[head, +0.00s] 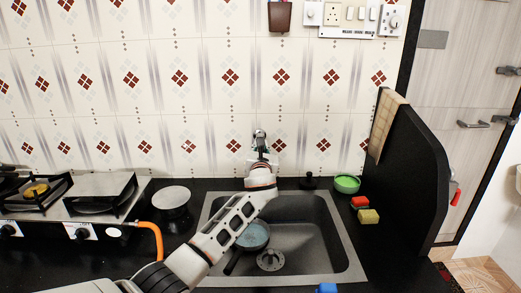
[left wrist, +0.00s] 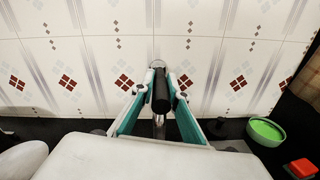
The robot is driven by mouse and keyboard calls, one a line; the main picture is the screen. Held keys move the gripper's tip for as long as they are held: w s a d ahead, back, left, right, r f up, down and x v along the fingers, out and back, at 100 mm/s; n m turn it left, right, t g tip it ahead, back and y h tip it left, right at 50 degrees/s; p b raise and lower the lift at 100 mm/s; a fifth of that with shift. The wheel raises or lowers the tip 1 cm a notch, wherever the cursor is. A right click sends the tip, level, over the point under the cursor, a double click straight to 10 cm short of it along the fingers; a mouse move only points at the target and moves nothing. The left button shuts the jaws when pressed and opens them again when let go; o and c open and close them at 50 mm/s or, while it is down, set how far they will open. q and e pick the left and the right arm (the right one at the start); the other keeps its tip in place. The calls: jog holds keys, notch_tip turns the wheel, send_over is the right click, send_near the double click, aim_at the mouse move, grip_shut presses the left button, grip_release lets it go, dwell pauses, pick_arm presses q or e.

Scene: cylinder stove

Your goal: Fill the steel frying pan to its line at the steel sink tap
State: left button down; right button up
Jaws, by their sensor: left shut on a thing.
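The steel sink (head: 320,232) is sunk in the black counter. The frying pan (head: 253,237) sits in its left part, with its dark handle pointing to the lower left. Its inside looks pale bluish, but the water level and line cannot be made out, and my arm covers part of it. The tap (head: 260,136) stands at the back wall, partly hidden by my left gripper (head: 261,158). In the left wrist view, my left gripper (left wrist: 159,88) is shut on the tap's dark round handle (left wrist: 161,98). My right gripper is in neither view.
A stove (head: 105,195) and orange hose (head: 152,232) lie left of the sink, with a round pale lid or plate (head: 171,198) between. A green bowl (head: 347,184) and red and yellow sponges (head: 368,215) sit at right, before a black partition (head: 415,165). A blue item (head: 327,288) is at the front edge.

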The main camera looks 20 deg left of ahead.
pick_arm(q)
jog(key=c, duration=2)
grip_release()
jog(key=shift+a, duration=0.1)
jog(key=shift+v, duration=5.95)
